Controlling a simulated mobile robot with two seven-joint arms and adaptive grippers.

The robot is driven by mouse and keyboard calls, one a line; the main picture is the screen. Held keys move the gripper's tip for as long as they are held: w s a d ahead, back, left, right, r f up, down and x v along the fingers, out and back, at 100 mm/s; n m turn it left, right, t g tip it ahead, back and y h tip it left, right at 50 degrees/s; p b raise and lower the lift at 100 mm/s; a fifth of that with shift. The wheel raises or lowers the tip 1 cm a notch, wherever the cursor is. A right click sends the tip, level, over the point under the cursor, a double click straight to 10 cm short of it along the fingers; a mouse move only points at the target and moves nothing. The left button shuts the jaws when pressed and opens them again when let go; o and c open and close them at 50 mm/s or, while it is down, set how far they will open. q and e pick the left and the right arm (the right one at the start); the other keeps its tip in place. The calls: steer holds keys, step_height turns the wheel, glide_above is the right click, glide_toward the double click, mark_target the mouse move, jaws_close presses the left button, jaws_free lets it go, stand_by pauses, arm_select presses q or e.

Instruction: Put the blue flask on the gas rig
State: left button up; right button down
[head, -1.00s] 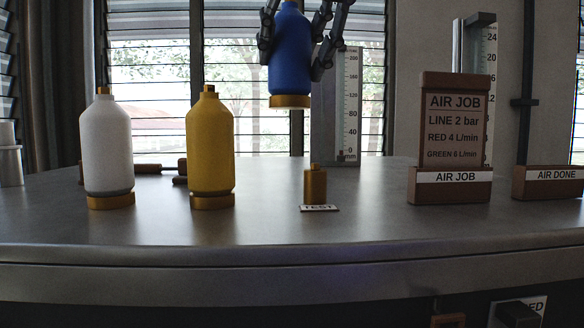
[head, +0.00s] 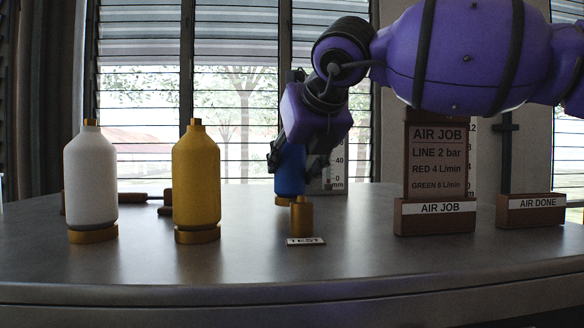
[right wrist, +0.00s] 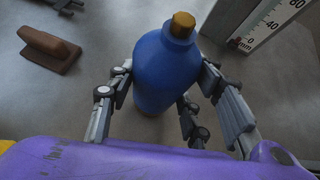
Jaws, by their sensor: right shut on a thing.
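The blue flask (head: 289,172) is upright at the far part of the table, partly behind a small brass post (head: 301,217) with a TEST label (head: 305,241). My right gripper (head: 290,157) is shut on the flask's body, fingers on both sides. The right wrist view shows the blue flask (right wrist: 165,75) with its brass cap (right wrist: 182,24) between the fingers (right wrist: 160,105). Its brass base is low, near the tabletop; I cannot tell if it touches. No part is labelled as the gas rig. My left gripper is not in view.
A white flask (head: 91,185) and a yellow flask (head: 196,180) stand at left on the table (head: 150,265). A ruler plate (head: 337,172) is behind my gripper. The AIR JOB board (head: 437,165) and AIR DONE holder (head: 530,211) stand at right. The front middle is clear.

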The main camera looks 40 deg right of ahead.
steer(key=shift+f, duration=0.5)
steer(key=shift+f, duration=0.15)
steer(key=c, duration=0.9)
jaws_free()
steer(key=shift+s+a+r, duration=0.1)
steer(key=shift+s+r, duration=0.15)
steer(key=shift+r, duration=0.15)
steer(key=v, duration=1.1)
steer(key=shift+s+b, duration=0.25)
steer(key=shift+b, duration=0.1)
